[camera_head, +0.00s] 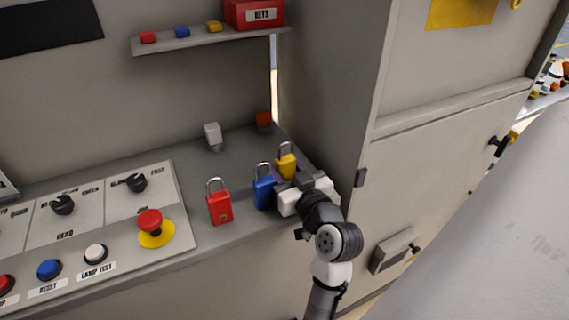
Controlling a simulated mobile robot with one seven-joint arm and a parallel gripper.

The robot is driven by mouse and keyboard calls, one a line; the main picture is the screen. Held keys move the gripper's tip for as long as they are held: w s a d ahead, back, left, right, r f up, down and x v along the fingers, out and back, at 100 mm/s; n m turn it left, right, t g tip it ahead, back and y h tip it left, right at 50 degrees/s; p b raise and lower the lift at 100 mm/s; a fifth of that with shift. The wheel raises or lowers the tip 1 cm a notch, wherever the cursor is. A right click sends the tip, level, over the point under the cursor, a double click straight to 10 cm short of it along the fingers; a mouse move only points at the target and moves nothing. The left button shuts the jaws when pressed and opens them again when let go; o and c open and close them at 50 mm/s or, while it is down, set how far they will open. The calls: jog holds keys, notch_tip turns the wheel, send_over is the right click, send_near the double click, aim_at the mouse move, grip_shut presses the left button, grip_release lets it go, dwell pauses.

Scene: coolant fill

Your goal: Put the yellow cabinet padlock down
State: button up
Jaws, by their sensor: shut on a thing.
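The yellow padlock (286,163) is in my gripper (288,178), near the right end of the grey ledge (215,238). My gripper is shut on its body, and the shackle points up. Its lower part is hidden by the gripper, so I cannot tell whether it touches the ledge. A blue padlock (264,190) stands upright on the ledge just left of my gripper. A red padlock (219,205) stands upright farther left.
A control panel with an emergency stop button (150,222) is at the left. A grey-white block (213,135) and a red-orange block (264,120) are at the back. A shelf (200,40) holds a red KEYS box (254,13). A tall cabinet (325,85) stands close on the right.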

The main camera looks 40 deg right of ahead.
jog(key=shift+w+d+r+p, duration=0.1)
jog(key=shift+w+p, duration=0.2)
jog(key=shift+w, duration=0.05)
jog(key=shift+f, duration=0.2)
jog(key=shift+f+b, duration=0.3)
jog(key=shift+b, duration=0.05)
jog(key=o, duration=0.8)
jog(key=shift+r, duration=0.1)
jog(key=shift+c, duration=0.2)
jog(key=shift+r+p, duration=0.2)
jog(key=shift+p, duration=0.1)
jog(key=b+v, duration=0.3)
jog(key=v, duration=0.9)
